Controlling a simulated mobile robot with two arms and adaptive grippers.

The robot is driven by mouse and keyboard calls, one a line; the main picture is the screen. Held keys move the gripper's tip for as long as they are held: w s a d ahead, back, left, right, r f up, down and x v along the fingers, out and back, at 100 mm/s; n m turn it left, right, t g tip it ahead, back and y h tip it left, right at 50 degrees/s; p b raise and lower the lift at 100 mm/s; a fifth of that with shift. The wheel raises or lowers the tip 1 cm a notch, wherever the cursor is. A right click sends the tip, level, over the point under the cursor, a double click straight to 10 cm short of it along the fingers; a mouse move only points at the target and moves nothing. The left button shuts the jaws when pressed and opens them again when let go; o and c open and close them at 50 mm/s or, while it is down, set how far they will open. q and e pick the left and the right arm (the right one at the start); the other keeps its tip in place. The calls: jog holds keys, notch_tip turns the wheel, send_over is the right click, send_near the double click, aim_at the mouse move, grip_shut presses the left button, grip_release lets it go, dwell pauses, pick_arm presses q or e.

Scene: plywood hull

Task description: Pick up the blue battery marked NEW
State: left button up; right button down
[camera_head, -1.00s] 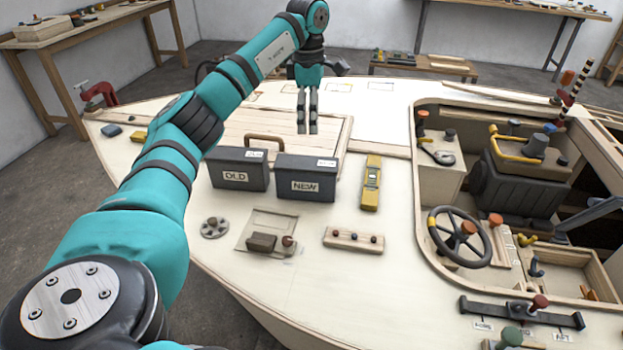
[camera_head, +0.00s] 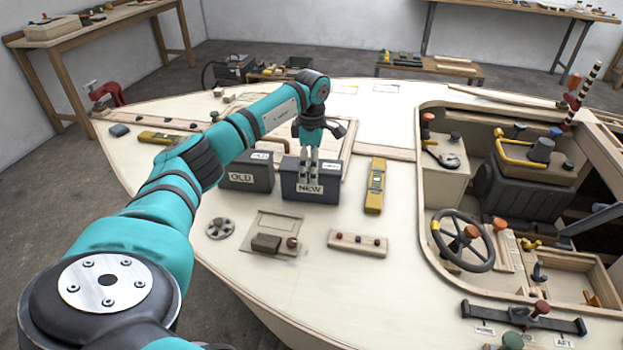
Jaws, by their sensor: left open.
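The battery marked NEW (camera_head: 294,187) is a dark blue-grey box with a white label, standing upright on the plywood deck. The battery marked OLD (camera_head: 251,177) is a similar dark box just to its left. I cannot tell whether the fingers touch the battery. My right gripper is not in view.
A yellow level (camera_head: 375,186) lies right of the NEW battery. A wooden strip with knobs (camera_head: 357,243) and a round disc (camera_head: 221,228) lie nearer. The cockpit opening with a steering wheel (camera_head: 462,240) is at the right.

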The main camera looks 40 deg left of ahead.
pick_arm(q)
jog(key=shift+f, duration=1.5)
jog(key=c, duration=1.7)
jog(key=shift+r, duration=0.1)
jog(key=shift+c, duration=0.2)
jog(key=shift+r, duration=0.1)
